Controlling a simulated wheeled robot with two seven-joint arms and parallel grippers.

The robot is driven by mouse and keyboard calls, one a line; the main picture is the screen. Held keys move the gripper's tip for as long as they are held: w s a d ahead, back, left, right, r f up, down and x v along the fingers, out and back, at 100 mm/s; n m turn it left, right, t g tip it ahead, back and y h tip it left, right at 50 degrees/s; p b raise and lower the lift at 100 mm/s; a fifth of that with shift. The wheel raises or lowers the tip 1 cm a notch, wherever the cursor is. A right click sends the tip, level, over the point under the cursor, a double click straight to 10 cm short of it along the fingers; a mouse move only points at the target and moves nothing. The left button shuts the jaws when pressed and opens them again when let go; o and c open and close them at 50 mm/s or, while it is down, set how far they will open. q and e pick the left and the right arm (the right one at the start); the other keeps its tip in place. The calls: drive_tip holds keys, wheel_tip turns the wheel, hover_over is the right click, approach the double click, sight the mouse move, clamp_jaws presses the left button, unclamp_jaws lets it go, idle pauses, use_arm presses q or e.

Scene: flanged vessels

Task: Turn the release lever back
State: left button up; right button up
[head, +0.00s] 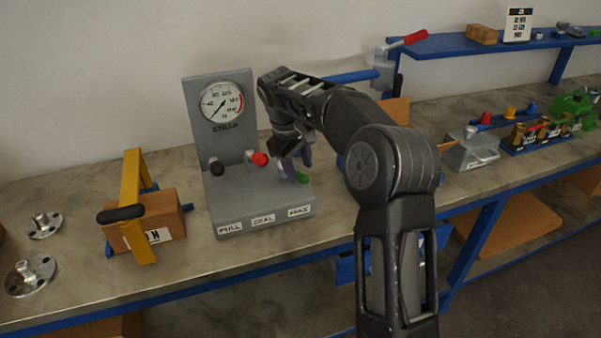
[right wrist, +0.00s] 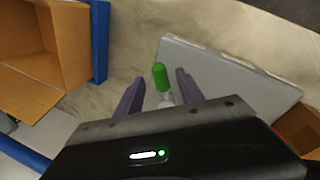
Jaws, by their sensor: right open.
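A grey fixture (head: 240,207) with an upright back plate and a dial gauge (head: 223,107) stands on the bench. Its base carries a black-knobbed lever (head: 217,168), a red-knobbed lever (head: 259,159) and a green-tipped lever (head: 302,177) at the right. Labels run along its front edge; I cannot read which lever is the release lever. My right gripper (head: 296,160) is open above the green lever. In the right wrist view, the green lever (right wrist: 160,77) shows between the open purple fingers, with gaps on both sides. My left gripper is out of view.
A cardboard box (head: 160,218) with a yellow frame (head: 136,185) stands left of the fixture. Metal flanges (head: 30,274) lie farther left. A grey block (head: 470,150) and valve rack (head: 545,133) stand to the right.

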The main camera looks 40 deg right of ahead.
drive_tip(key=v, duration=0.5)
drive_tip(key=shift+r, duration=0.15)
drive_tip(key=shift+c, duration=0.4)
